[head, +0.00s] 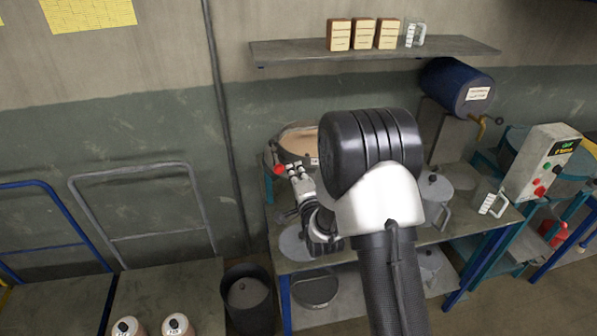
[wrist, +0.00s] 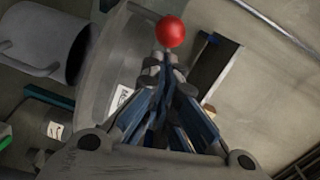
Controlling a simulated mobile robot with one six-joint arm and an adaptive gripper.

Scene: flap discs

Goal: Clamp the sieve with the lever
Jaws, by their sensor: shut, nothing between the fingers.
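The lever's red ball knob (head: 279,169) shows at the left end of the bench, beside a round metal drum with a brownish top (head: 299,141), which seems to be the sieve unit. My gripper (head: 294,171) is beside the knob, to its right. In the wrist view the knob (wrist: 171,32) is just beyond my fingertips (wrist: 165,60). The fingers are together with nothing between them. I cannot tell whether they touch the knob. The lever's rod is hidden behind the fingers. The curved grey wall (wrist: 118,65) of the unit is left of them. My arm hides part of the unit.
A shelf (head: 290,51) is above. A control box (head: 541,162) is at the right. A dark bin (head: 248,300) stands on the floor.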

